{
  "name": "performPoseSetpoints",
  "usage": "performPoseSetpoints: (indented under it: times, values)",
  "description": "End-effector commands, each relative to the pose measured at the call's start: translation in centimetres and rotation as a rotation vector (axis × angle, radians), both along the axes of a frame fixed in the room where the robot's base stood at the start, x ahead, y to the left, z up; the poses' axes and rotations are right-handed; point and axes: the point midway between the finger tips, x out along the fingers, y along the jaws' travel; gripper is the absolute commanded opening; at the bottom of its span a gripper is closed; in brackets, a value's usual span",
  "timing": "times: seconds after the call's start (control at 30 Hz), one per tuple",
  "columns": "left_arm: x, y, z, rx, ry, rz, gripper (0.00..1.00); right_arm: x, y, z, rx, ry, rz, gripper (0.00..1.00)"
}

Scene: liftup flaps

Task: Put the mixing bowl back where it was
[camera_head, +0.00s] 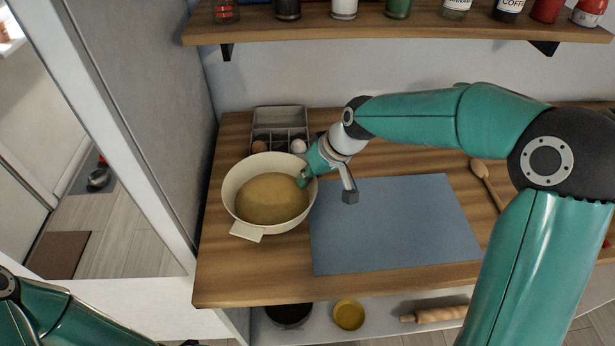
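The cream mixing bowl (232,185) stands at the left of the wooden counter, with a yellow-brown mixture in it and a tab handle at its front. Its right side reaches the left edge of a blue-grey mat. My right gripper (306,178) is at the bowl's right rim, reaching in from the right. Its fingertips are small and partly hidden, so I cannot tell whether they grip the rim. My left arm shows only at the lower left corner; its gripper is outside the picture.
An egg tray (279,118) with eggs stands behind the bowl. The blue-grey mat (400,230) is bare. A wooden spoon (486,182) lies right of it. A shelf (400,25) with jars hangs above. A lower shelf holds a yellow bowl (348,315) and rolling pin (434,314).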

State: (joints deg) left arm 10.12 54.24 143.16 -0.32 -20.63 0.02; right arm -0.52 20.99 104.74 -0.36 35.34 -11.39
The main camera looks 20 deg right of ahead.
Motion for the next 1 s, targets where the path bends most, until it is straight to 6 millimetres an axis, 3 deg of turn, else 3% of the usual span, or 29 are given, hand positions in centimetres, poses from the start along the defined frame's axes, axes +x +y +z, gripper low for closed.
performPoseSetpoints:
  times: [0.03,0.17,0.57,0.77,1.0]
  values:
    - [0.0,0.0,0.0,0.000,0.000,0.000,0.35,0.0,0.0,0.0,0.000,0.000,0.000,0.11]
    - [0.0,0.0,0.0,0.000,0.000,0.000,0.35,0.0,0.0,0.0,0.000,0.000,0.000,0.31]
    - [0.0,0.0,0.1,0.000,0.000,0.000,0.35,-0.1,-0.1,0.4,0.000,-0.002,-0.002,0.31]
    - [0.0,0.0,0.0,0.000,0.000,0.000,0.35,-0.9,-1.1,2.9,0.000,-0.004,-0.004,0.31]
    - [0.0,0.0,-0.1,0.000,0.000,0.000,0.35,-2.5,-2.7,7.3,0.000,-0.004,-0.004,0.31]
